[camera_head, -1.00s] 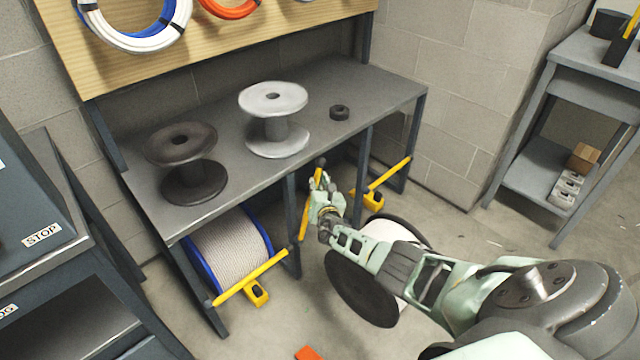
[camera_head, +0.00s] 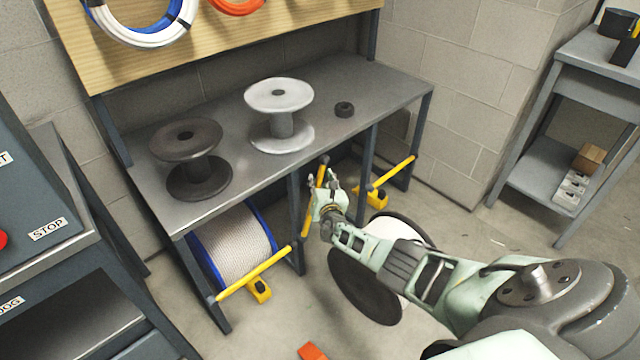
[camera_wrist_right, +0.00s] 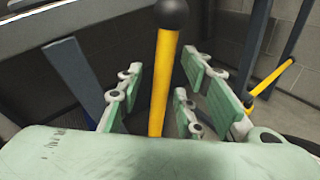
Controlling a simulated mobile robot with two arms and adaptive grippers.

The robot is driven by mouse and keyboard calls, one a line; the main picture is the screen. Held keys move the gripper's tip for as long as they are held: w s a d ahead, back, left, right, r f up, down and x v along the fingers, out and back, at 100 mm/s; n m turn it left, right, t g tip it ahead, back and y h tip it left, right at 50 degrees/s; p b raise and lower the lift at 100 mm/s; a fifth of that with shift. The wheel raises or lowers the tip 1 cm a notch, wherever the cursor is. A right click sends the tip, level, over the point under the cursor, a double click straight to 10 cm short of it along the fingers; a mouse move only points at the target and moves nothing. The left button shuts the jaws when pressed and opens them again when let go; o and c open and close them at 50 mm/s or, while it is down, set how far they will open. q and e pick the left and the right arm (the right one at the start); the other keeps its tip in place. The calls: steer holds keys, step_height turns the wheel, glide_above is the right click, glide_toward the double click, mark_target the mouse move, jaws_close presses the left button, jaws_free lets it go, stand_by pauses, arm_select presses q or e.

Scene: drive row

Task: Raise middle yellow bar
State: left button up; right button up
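The middle yellow bar (camera_head: 308,212) stands steeply tilted, its black knob up, in front of the bench's middle leg. In the right wrist view the bar (camera_wrist_right: 163,85) rises between the fingers, its round black knob above them. My right gripper (camera_head: 327,188) is at the bar's upper part, below the knob. Its fingers (camera_wrist_right: 160,98) are apart on either side of the bar, with a visible gap on the left. Contact on the right side cannot be told. The bar's lower end is hidden in the wrist view. My left gripper is not in view.
A left yellow bar (camera_head: 255,273) lies low before a rope reel (camera_head: 235,243); a right yellow bar (camera_head: 391,172) is under the bench's right end. A black-flanged reel (camera_head: 365,287) stands beneath my right arm. Spools stand on the bench top (camera_head: 225,130).

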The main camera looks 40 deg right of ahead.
steer(key=shift+s, duration=0.1)
steer(key=shift+s+a+f, duration=0.1)
steer(key=shift+s+a, duration=0.25)
steer(key=shift+s, duration=0.25)
steer(key=shift+s+a+r, duration=0.15)
steer(key=shift+s+r, duration=0.15)
steer(key=shift+s, duration=0.35)
steer(key=v, duration=0.9)
steer(key=shift+a+r, duration=0.1)
steer(key=shift+r, duration=0.05)
